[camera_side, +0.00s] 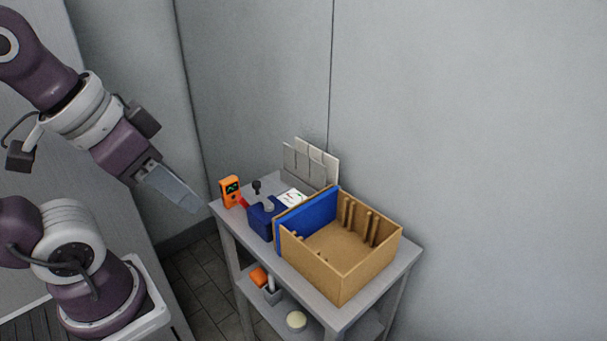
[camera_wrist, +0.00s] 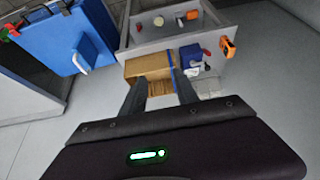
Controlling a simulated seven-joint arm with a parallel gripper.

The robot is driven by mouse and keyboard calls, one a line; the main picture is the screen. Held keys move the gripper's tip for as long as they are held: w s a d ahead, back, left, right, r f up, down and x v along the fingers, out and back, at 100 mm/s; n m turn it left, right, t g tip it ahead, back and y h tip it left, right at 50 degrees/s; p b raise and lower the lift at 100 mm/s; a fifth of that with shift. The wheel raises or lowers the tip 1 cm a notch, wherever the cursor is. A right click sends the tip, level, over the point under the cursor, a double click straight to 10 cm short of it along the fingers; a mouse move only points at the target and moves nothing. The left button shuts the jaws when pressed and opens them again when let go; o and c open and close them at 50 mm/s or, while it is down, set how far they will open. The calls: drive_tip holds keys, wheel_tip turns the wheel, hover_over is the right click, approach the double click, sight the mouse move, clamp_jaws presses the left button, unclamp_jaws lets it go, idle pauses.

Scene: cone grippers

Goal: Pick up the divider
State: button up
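An open tan box (camera_side: 342,276) stands on the grey cart, with ribs along its inner walls. A flat blue panel (camera_side: 306,216), which looks like a divider, stands upright at the box's left side. Thin grey-white slotted panels (camera_side: 303,167) stand at the cart's back; I cannot tell whether they count as dividers. My gripper (camera_side: 188,200) is in the air left of the cart, apart from everything. In the wrist view the fingers of my gripper (camera_wrist: 161,80) are spread and empty. Beyond them are the box (camera_wrist: 150,66) and the blue panel's edge (camera_wrist: 172,69).
The cart top (camera_side: 229,223) also holds an orange handheld device (camera_side: 230,190), a dark blue block (camera_side: 262,221) and a white sheet (camera_side: 291,198). Small items lie on the lower shelf. Walls stand behind. A large blue case (camera_wrist: 60,40) shows in the wrist view.

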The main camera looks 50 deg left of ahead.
drive_tip(key=shift+w, duration=0.1)
drive_tip(key=shift+c, duration=0.6)
drive_tip(key=w+r+n+g+h, duration=0.1)
drive_tip(key=w+r+n, duration=0.2)
drive_tip(key=w, duration=0.3)
drive_tip(key=n+g+y, duration=0.1)
drive_tip(key=n+g, duration=0.4)
drive_tip(key=n, duration=1)
hover_over(303, 165)
wheel_tip(303, 165, down, 16)
wheel_tip(303, 165, down, 7)
drive_tip(key=shift+w+a+f, duration=0.1)
drive_tip(key=shift+w+f, duration=0.05)
clamp_jaws()
